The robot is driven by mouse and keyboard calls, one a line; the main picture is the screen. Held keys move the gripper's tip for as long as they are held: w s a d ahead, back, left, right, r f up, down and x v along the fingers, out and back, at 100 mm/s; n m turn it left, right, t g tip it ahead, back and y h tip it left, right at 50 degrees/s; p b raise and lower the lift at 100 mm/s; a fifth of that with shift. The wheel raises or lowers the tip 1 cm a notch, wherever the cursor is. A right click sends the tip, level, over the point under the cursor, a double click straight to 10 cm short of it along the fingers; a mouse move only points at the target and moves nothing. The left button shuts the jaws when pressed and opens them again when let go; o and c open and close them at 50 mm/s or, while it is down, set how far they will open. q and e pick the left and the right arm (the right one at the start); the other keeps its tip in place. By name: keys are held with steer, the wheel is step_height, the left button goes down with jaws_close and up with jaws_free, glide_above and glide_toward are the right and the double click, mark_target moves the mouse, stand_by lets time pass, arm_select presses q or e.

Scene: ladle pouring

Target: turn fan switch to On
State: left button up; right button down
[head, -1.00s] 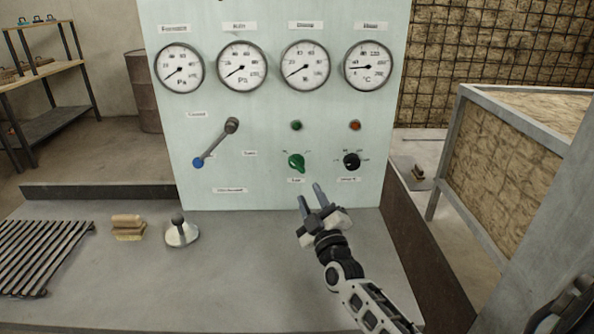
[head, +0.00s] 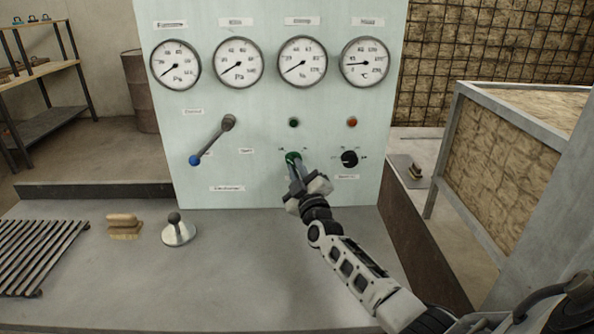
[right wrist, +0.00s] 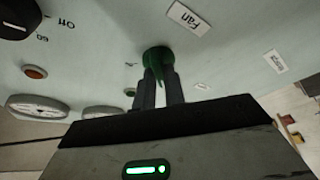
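The fan switch is a green knob (head: 293,157) low on the pale green panel, above a label that reads "Fan" in the right wrist view. My right gripper (head: 295,166) reaches up to it from below. In the right wrist view, the two dark fingers (right wrist: 161,82) stand on either side of the grip of the green knob (right wrist: 156,55), with little gap between them; they look closed on it. The fingers partly hide the knob in the head view. My left gripper is not in view.
A black knob (head: 349,159) sits just right of the fan knob. A lever with a blue end (head: 195,160) is to the left. Round gauges (head: 302,62) line the panel's top. A brush (head: 124,225) and a metal press (head: 178,230) stand on the grey counter (head: 230,285).

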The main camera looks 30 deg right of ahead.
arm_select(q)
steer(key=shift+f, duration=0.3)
arm_select(e)
steer(key=shift+f+m, duration=0.1)
steer(key=shift+m, duration=0.2)
arm_select(q)
steer(key=b, duration=0.2)
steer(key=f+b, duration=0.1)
steer(key=b, duration=0.1)
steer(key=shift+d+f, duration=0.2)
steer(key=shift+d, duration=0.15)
arm_select(e)
steer(key=m+g+h, duration=0.2)
steer(key=m+h, duration=0.1)
steer(key=m, duration=0.5)
steer(key=a+m+g+h, duration=0.1)
steer(key=m+h, duration=0.3)
steer(key=m, duration=0.4)
steer(key=m+g+h, duration=0.3)
steer(key=m, duration=0.5)
steer(key=shift+w+a+m, duration=0.15)
steer(key=shift+w+m, duration=0.15)
steer(key=shift+w, duration=0.1)
steer(key=c, duration=1.5)
jaws_free()
steer(key=shift+o, duration=0.2)
